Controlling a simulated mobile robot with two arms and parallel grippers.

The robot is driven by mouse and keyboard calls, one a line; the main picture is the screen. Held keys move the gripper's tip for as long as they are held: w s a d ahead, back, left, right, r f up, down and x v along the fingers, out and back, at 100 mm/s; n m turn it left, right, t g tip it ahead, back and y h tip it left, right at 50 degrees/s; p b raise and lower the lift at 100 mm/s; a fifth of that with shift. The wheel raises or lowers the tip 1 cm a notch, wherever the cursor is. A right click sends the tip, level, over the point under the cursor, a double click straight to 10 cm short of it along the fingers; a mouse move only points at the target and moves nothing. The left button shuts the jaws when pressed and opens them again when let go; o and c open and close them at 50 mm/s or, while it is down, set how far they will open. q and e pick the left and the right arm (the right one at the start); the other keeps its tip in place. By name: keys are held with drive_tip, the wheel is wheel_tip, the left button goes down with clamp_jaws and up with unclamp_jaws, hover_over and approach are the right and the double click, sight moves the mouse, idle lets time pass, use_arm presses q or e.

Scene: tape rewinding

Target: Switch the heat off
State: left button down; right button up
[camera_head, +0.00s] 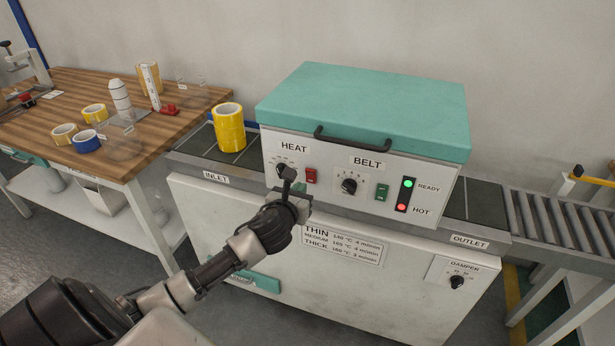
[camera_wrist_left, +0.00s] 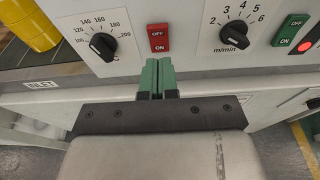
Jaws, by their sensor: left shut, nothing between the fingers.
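The heat switch (camera_head: 311,176) is a red rocker on the front panel of the machine, under the HEAT label and right of the heat dial. In the left wrist view the red switch (camera_wrist_left: 158,38) shows OFF on its upper half and ON on its lower half. My left gripper (camera_head: 290,178) is in front of the panel, just left of the switch in the head view. In the left wrist view its green fingertips (camera_wrist_left: 157,66) are together and empty, just below the switch; I cannot tell whether they touch the panel. My right gripper is not in view.
The heat dial (camera_wrist_left: 102,45), belt dial (camera_head: 349,186) and green belt switch (camera_head: 382,192) are on the same panel. A lid handle (camera_head: 352,140) juts out above. Yellow tape rolls (camera_head: 229,127) stand at the inlet. A wooden table (camera_head: 60,125) is at left, rollers (camera_head: 560,220) at right.

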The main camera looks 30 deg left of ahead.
sight(311, 172)
use_arm(q)
drive_tip(key=x, duration=0.3)
drive_tip(key=r+x, duration=0.1)
drive_tip(key=x, duration=0.1)
drive_tip(key=shift+w, duration=0.35)
drive_tip(key=p, duration=0.1)
drive_tip(key=r+p, duration=0.1)
drive_tip(key=p, duration=0.1)
drive_tip(key=shift+w+g, duration=0.25)
drive_tip(key=shift+g, duration=0.05)
drive_tip(key=shift+f+b, duration=0.35)
drive_tip(key=shift+f, duration=0.1)
